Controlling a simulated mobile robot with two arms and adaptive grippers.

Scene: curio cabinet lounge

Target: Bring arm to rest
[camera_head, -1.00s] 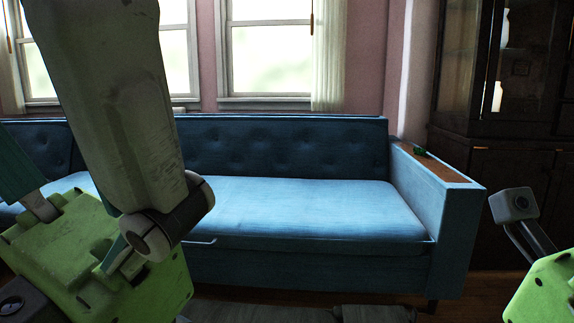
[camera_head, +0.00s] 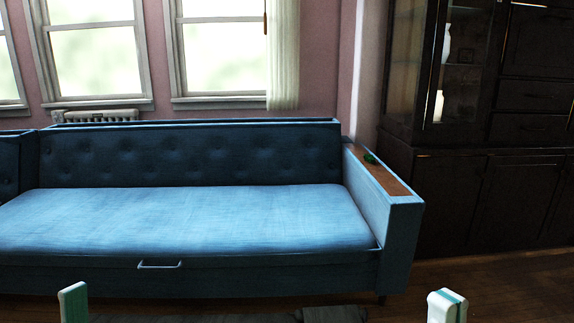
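Two small white and teal tips show at the bottom edge of the head view. The one at the left I take as part of my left gripper (camera_head: 73,303). Both are cut off by the frame, so their fingers' spread is hidden. Nothing is seen held at either tip. Both tips appear in front of the sofa in the picture, low and far apart. My arms are otherwise out of view.
A blue sofa (camera_head: 180,220) stands ahead, with a small green object (camera_head: 370,158) on its wooden armrest (camera_head: 385,178). A dark cabinet (camera_head: 480,200) stands at the right. A radiator (camera_head: 95,116) sits below the windows. Wooden floor (camera_head: 490,280) is open at lower right.

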